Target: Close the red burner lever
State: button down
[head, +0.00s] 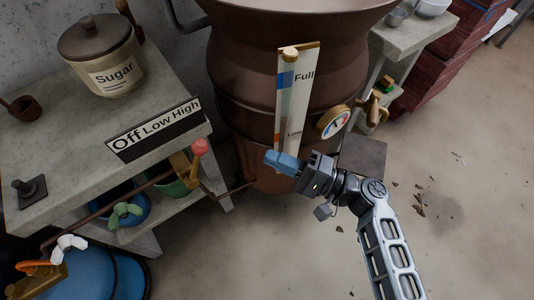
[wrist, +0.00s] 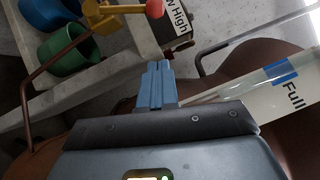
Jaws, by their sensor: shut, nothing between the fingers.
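The red burner lever (head: 199,147) has a red knob on a brass valve body (head: 180,163), just below the Off Low High sign (head: 154,128) at the table's edge. In the wrist view, the red knob (wrist: 154,8) and the yellow valve (wrist: 103,14) show at the top, partly cut off by the frame. My gripper (head: 272,157) is shut and empty, in front of the brown still, to the right of and slightly below the lever, apart from it. In the wrist view its blue fingers (wrist: 157,75) are together, below the red knob.
The brown still (head: 290,30) stands behind my gripper with a Full gauge board (head: 297,95) and a round dial (head: 333,122). A thin pipe (head: 228,190) runs from the valve to the still. Green (head: 175,182) and blue containers sit on the lower shelf.

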aim_at(195, 164)
jog(key=w+a+r+p, duration=0.2)
jog(key=a, duration=0.9)
jog(key=shift+p, duration=0.3)
jog(key=shift+w, duration=0.1)
jog(key=shift+r, duration=0.15)
